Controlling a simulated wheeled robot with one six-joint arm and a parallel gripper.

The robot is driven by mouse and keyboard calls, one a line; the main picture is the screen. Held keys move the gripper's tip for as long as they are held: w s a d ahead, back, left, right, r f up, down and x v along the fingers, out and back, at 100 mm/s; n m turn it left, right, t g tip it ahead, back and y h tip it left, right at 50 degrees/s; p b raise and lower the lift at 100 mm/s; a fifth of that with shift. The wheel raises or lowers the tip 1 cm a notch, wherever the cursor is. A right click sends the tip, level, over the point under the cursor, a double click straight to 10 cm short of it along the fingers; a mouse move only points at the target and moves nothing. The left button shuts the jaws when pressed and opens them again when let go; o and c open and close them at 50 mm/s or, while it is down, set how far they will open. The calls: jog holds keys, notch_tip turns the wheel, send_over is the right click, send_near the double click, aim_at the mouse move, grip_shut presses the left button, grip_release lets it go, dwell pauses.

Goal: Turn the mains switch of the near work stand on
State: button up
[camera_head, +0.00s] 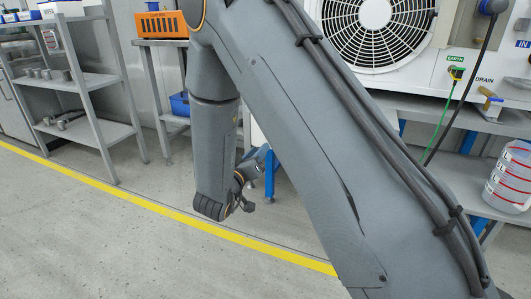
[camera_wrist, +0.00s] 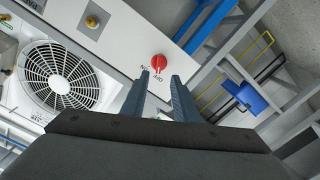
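The mains switch is a red rotary knob (camera_wrist: 158,62) on a white panel (camera_wrist: 120,45) in the wrist view, with OFF and ON lettering beside it that appears upside down. I cannot clearly tell which position the knob points to. My gripper (camera_wrist: 160,75) is open, its two grey fingers parted and empty. The knob shows just beyond and between the fingertips; I cannot tell whether they touch it. In the head view the switch is hidden behind my arm, and only a small part of my wrist end shows low in the middle.
A white unit with a round fan (camera_head: 375,28) stands at the back right, with an earth cable (camera_head: 450,95) and a drain fitting (camera_head: 491,100). A striped container (camera_head: 510,175) is at the right. Shelving (camera_head: 85,83) stands left. The floor in front is clear.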

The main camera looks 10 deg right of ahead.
jog(key=b+x, duration=0.3)
jog(key=x, duration=0.4)
jog(key=shift+w+d, duration=0.25)
jog(key=shift+d, duration=0.1)
grip_shut()
